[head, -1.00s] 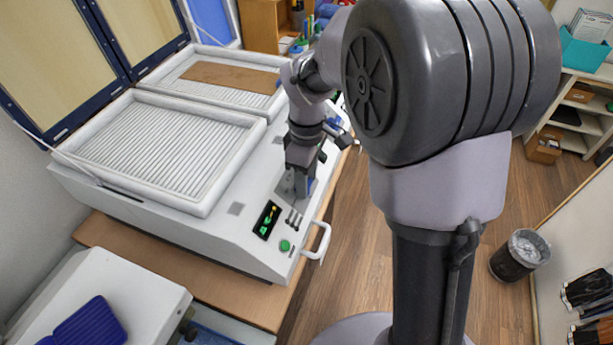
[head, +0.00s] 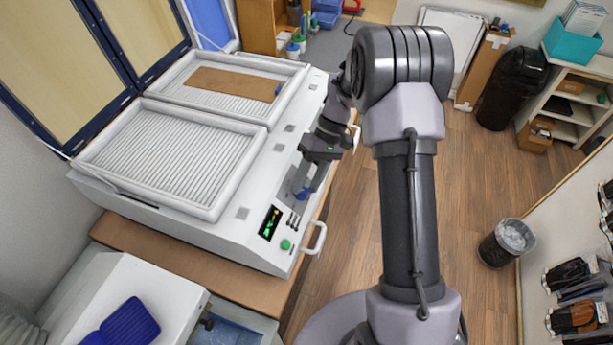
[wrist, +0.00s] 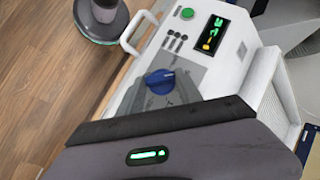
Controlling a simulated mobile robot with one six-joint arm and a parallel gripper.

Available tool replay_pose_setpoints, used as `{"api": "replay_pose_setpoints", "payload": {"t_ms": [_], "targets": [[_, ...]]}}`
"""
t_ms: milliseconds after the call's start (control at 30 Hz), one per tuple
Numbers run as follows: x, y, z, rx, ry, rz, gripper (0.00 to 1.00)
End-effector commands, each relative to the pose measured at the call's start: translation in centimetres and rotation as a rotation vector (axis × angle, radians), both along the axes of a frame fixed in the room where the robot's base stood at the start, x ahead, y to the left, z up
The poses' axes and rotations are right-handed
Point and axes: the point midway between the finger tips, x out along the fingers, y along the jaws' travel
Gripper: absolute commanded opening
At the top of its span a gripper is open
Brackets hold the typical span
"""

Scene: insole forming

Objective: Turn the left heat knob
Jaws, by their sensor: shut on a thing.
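A blue heat knob (wrist: 160,82) with a white pointer line stands on a grey plate on the front panel of the white heating machine (head: 215,232). In the head view the knob (head: 303,193) is partly covered by my gripper (head: 305,182), which reaches down to it. My gripper is shut on the knob. In the wrist view the dark gripper body fills the bottom, and the finger contact is hard to make out.
Beside the knob are a lit display (wrist: 209,33), several small switches and a green button (wrist: 187,13). A white handle (head: 316,239) sticks out at the machine's front edge. The two ribbed trays (head: 180,150) lie behind the panel. Open floor is to the right.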

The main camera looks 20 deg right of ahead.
Motion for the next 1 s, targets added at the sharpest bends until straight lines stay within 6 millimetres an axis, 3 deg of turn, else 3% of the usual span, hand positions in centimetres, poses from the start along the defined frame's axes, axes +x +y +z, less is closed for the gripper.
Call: {"api": "replay_pose_setpoints", "payload": {"t_ms": [500,1000], "targets": [[0.03,-0.65,-0.54,0.178,0.243,-0.338,0.01],[-0.1,-0.86,-0.71,0.262,0.359,-0.499,0.01]]}}
